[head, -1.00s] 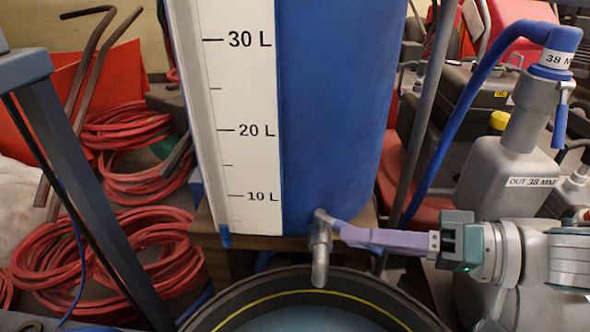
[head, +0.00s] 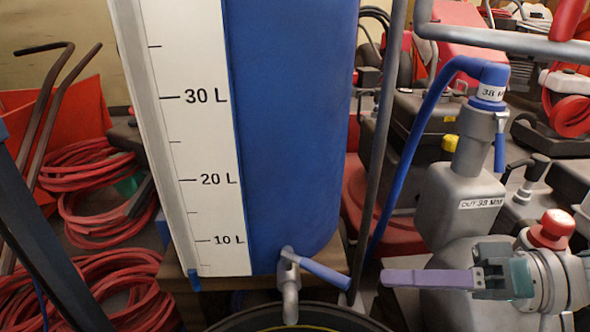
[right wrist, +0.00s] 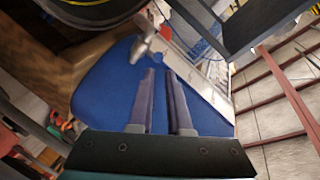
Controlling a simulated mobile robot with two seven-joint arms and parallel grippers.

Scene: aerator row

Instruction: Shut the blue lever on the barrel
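The blue barrel (head: 295,130) with a white litre scale (head: 190,150) stands in the middle of the head view. A grey metal tap (head: 290,297) is low on its front. The blue lever (head: 322,273) points right and slightly down from the tap. My right gripper (head: 385,278) is just right of the lever's tip, apart from it. In the right wrist view its two fingers (right wrist: 159,70) are parallel with an empty gap, pointing towards the blue barrel (right wrist: 105,85) and the tap (right wrist: 143,46). The lever is not clear there. My left gripper is out of view.
A dark round tub rim (head: 262,318) lies under the tap. A dark upright pole (head: 380,130) and a blue pipe (head: 415,150) stand right of the barrel. Grey containers (head: 455,205) are behind my right arm. Red hoses (head: 90,190) lie at the left.

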